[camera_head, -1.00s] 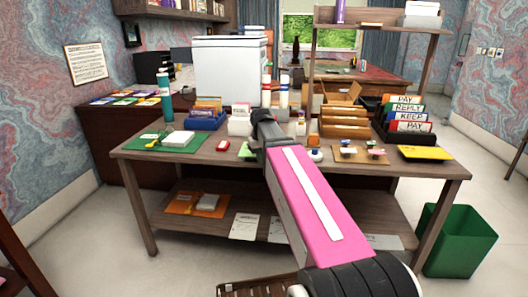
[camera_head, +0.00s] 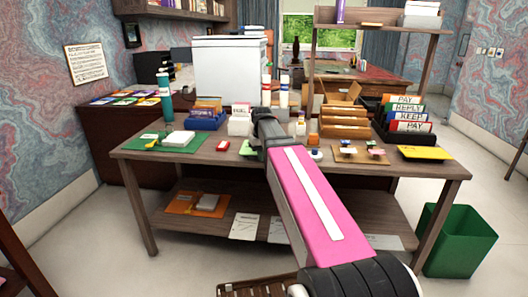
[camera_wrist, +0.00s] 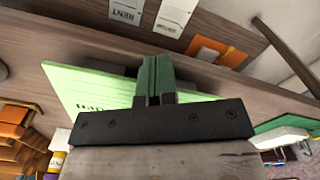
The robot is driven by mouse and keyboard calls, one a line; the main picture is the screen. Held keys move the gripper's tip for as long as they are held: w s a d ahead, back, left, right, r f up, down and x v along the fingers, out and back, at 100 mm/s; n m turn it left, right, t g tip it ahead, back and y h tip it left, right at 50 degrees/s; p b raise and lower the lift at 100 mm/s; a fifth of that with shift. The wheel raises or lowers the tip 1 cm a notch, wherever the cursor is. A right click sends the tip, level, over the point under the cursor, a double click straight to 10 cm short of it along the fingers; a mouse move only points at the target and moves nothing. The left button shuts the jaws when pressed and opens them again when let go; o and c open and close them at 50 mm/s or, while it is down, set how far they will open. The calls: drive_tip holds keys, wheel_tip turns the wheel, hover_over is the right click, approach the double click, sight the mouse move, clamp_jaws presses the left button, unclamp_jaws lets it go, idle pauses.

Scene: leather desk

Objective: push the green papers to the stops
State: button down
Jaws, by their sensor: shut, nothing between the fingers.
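A light green paper (camera_wrist: 92,92) with dark print lies on the desk under my gripper in the wrist view. Part of it shows left of my gripper in the head view (camera_head: 247,148). My gripper (camera_wrist: 153,62) is shut and empty, its green fingers over or against the paper; whether they touch it I cannot tell. Dark strips show beside the fingers; I cannot tell whether these are the stops. My wrist hides part of the paper.
Papers lie on the lower shelf (camera_head: 330,212). A green bin (camera_head: 458,240) stands at right.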

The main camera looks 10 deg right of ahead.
drive_tip(key=shift+w+d, duration=0.25)
drive_tip(key=shift+w, duration=0.55)
drive_tip(key=shift+w+d, duration=0.3)
drive_tip(key=shift+w, duration=0.45)
drive_tip(key=shift+w+d, duration=0.25)
drive_tip(key=shift+w, duration=0.55)
drive_tip(key=shift+s+a, duration=0.1)
drive_tip(key=shift+s, duration=0.15)
drive_tip(key=shift+s+a, duration=0.1)
drive_tip(key=shift+s, duration=0.25)
drive_tip(key=shift+s, duration=0.15)
drive_tip(key=shift+r, duration=0.1)
drive_tip(key=shift+r, duration=3.4)
